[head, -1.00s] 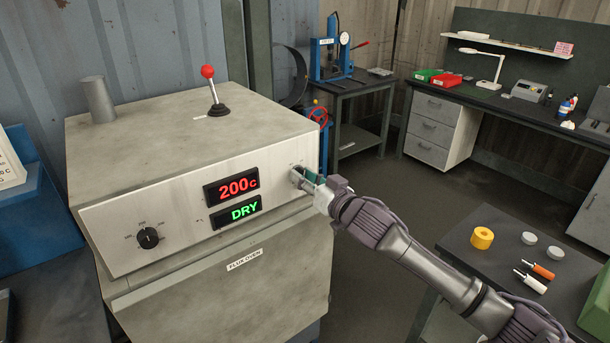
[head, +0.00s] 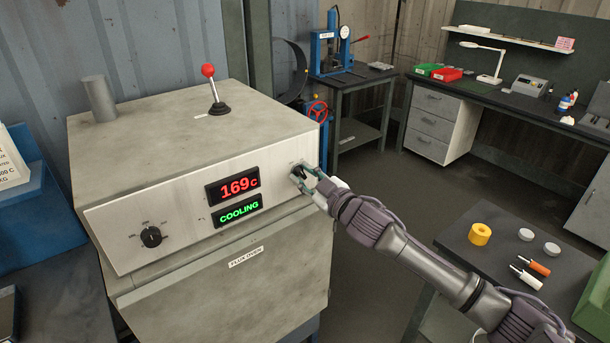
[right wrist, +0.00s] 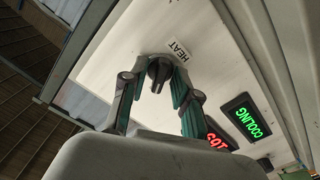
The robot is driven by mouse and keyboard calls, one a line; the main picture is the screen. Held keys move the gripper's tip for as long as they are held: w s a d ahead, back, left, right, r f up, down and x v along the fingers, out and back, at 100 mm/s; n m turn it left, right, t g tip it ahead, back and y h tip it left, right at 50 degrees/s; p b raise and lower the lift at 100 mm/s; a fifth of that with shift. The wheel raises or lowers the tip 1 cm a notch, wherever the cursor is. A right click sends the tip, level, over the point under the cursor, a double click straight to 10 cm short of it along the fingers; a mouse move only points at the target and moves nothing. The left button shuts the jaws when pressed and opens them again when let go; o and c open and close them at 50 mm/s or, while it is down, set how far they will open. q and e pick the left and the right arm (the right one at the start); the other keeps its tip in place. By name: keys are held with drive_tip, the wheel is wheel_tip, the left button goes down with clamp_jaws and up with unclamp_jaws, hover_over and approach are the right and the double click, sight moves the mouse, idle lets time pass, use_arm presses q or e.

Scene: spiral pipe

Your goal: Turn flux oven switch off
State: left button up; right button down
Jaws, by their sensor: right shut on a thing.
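The flux oven (head: 215,275) is a grey box with a pale front panel (head: 120,220). Its red display (head: 232,187) reads 169c and its green display (head: 238,210) reads COOLING. The black heat switch (head: 297,171) is at the panel's right end. In the right wrist view the switch (right wrist: 159,70) sits beside a HEAT label (right wrist: 179,50). My right gripper (head: 306,176) is shut on the switch, a finger on each side, as its wrist view shows (right wrist: 153,85). My left gripper is not in view.
A black dial (head: 151,237) is at the panel's left end. A red-knobbed lever (head: 211,88) and a grey pipe (head: 100,98) stand on the oven top. A dark table (head: 500,240) at right holds a yellow ring (head: 480,234) and small tools. Floor is open behind my arm.

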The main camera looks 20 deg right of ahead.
drive_tip(key=shift+r, duration=0.1)
idle(0.4)
drive_tip(key=c, duration=1.2)
unclamp_jaws()
drive_tip(key=shift+s+d, duration=0.15)
drive_tip(key=shift+s, duration=0.15)
drive_tip(key=v, duration=1.1)
drive_tip(key=shift+s, duration=0.2)
